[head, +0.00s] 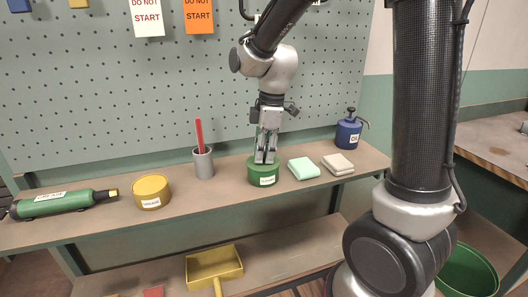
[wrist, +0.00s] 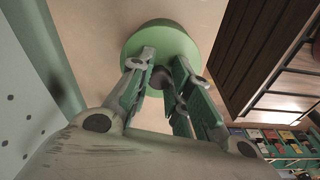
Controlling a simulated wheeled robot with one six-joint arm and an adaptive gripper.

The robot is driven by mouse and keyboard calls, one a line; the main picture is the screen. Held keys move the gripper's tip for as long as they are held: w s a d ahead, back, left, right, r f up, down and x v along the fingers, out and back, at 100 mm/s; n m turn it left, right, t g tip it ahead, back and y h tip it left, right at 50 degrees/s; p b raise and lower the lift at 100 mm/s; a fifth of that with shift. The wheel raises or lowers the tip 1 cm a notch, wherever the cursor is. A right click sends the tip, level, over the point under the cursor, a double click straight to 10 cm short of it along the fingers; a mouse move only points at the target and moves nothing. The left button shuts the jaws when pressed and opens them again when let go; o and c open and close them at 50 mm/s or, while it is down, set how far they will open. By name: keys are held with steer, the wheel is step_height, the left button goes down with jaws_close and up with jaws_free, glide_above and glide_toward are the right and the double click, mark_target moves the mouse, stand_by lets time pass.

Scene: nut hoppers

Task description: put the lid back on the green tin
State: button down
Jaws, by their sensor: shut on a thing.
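The green tin (head: 263,179) stands upright on the bench shelf, with a white label on its front. My gripper (head: 265,160) points straight down over the middle of the tin, its fingertips at the top. In the wrist view, my gripper (wrist: 161,78) is shut on the dark knob at the centre of a round green lid (wrist: 163,31). The lid covers the tin's opening from that view. The lid lies on or very close above the tin's rim; I cannot tell whether it is fully seated.
Mint pads (head: 304,168), beige pads (head: 338,164) and a blue oil can (head: 348,134) are to the right. A pegboard (head: 120,85) rises behind.

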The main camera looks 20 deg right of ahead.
stand_by(0.4)
steer(key=c, duration=0.8)
jaws_free()
steer(key=shift+o, duration=0.2)
steer(key=shift+r, duration=3.5)
jaws_close()
